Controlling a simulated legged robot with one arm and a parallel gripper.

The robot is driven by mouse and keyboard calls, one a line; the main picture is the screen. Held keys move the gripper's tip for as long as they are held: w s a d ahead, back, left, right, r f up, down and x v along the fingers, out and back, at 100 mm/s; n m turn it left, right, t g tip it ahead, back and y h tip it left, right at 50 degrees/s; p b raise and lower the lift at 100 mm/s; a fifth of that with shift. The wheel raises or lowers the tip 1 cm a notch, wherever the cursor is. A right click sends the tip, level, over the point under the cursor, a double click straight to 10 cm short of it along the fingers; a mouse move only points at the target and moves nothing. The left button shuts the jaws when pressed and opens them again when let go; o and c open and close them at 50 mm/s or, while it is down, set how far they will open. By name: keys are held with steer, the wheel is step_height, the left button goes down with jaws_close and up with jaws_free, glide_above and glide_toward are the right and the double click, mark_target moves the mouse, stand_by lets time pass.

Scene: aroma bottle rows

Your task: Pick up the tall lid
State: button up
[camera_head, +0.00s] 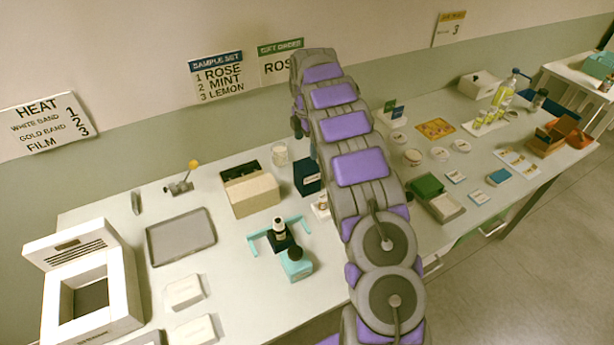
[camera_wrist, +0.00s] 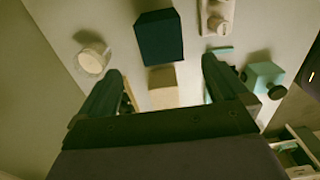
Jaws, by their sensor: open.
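A tall dark teal box-shaped piece (camera_head: 307,178), which looks like the tall lid, stands on the table behind the middle. In the wrist view it (camera_wrist: 160,38) lies just beyond my fingertips. My gripper (camera_wrist: 162,67) is open, with its fingers apart and nothing held between them. The lid's underside is hidden. In the head view my arm covers the middle of the table and my fingertips are not clear.
A white cup (camera_head: 280,153) stands behind the lid. A white holder (camera_wrist: 216,16) is close beside it. A grey tray (camera_head: 181,237) lies to the left.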

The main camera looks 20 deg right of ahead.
mark_target(307, 175)
step_height(307, 175, down, 15)
steer(key=b, duration=0.3)
steer(key=c, duration=0.9)
steer(key=shift+d+r, duration=0.1)
steer(key=shift+r, duration=0.05)
steer(key=shift+c, duration=0.2)
